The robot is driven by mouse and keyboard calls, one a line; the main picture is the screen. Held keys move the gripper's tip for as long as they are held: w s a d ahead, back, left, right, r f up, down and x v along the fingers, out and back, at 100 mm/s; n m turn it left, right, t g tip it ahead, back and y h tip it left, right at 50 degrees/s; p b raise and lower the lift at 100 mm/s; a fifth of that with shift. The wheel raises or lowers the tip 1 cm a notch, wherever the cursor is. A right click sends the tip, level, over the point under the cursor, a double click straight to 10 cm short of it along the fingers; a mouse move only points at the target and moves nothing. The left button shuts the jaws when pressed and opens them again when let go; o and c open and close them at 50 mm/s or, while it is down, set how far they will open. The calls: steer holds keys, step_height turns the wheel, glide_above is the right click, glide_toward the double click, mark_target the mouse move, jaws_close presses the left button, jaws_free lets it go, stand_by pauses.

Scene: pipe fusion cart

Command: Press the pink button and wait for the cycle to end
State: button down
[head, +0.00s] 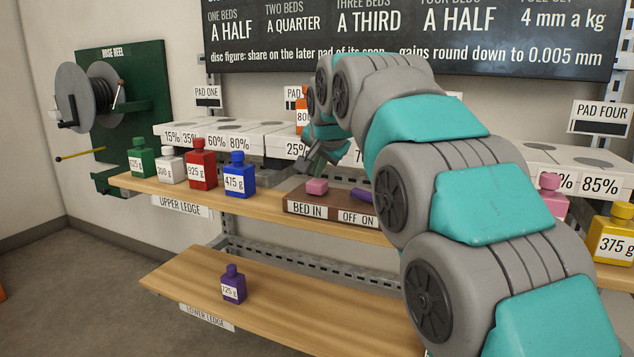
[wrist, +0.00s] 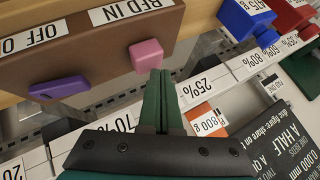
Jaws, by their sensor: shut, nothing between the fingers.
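The pink button (head: 317,186) stands on a brown box (head: 295,208) on the upper ledge, above the label "BED IN". In the wrist view the pink button (wrist: 146,55) shows just beyond my fingertips. My gripper (wrist: 160,75) is shut and empty, its two green fingers together. In the head view my gripper (head: 318,158) is above and behind the button, with a small gap showing between them. A purple switch (head: 362,194) sits to the right on the same box, by "OFF ON"; it also shows in the wrist view (wrist: 59,87).
Green (head: 141,160), white (head: 171,168), red (head: 201,168) and blue (head: 240,178) bottles stand left of the box. White pads (head: 222,128) lie behind. A purple bottle (head: 233,286) stands on the lower ledge. Pink (head: 551,195) and yellow (head: 612,235) bottles stand at right.

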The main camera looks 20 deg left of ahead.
mark_target(317, 183)
steer(key=shift+f+b, duration=0.35)
steer(key=shift+f, duration=0.25)
stand_by(0.6)
stand_by(0.3)
steer(key=shift+r+p, duration=0.7)
steer(key=shift+r, duration=0.3)
steer(key=shift+r+p, duration=1.8)
steer(key=shift+r, duration=0.75)
stand_by(1.6)
